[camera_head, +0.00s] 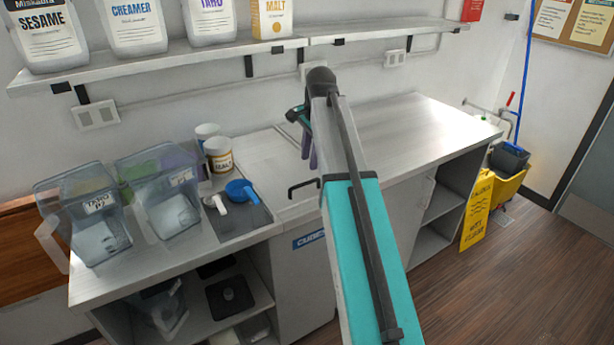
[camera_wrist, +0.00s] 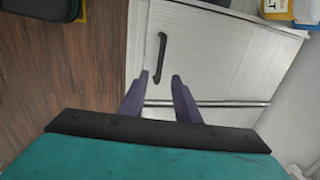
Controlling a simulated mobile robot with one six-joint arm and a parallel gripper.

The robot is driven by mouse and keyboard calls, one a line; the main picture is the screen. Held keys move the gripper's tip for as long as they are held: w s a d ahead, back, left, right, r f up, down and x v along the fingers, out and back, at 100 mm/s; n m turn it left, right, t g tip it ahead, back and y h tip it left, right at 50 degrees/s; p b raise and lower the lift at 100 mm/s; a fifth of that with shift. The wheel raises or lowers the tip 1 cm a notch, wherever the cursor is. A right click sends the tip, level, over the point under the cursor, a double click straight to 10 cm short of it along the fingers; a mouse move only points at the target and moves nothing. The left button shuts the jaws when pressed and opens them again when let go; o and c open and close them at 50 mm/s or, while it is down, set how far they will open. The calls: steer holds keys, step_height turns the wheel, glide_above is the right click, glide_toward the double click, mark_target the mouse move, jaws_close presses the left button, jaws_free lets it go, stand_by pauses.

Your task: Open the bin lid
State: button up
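The bin lid (camera_head: 268,168) is a pale metal panel set in the counter top, and it lies flat and closed. Its black bar handle (camera_head: 303,187) is near the counter's front edge. In the wrist view the lid (camera_wrist: 215,60) fills the middle and the handle (camera_wrist: 161,58) stands just beyond the fingertips. My gripper (camera_head: 309,148) is above the counter at the lid's right side, with purple fingers pointing down. In the wrist view my gripper (camera_wrist: 159,80) is open, with an empty gap between the fingers. The fingers appear apart from the handle.
Left of the lid are a dark mat (camera_head: 240,222) with a blue scoop (camera_head: 241,191), a malt can (camera_head: 219,155) and clear bins (camera_head: 86,220). A shelf (camera_head: 300,42) with containers runs above. The counter (camera_head: 410,130) on the right is clear.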

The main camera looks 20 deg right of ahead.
mark_target(307, 184)
steer(key=shift+w+a+f+p, duration=0.1)
steer(key=shift+w+f+p, duration=0.25)
steer(key=shift+f, duration=1.15)
steer(key=shift+w+f+p, duration=0.25)
steer(key=shift+f+p, duration=0.1)
steer(key=shift+f, duration=1.1)
steer(key=shift+w+a+f+p, duration=0.1)
steer(key=shift+w+f+p, duration=0.25)
steer(key=shift+f, duration=1.15)
jaws_close()
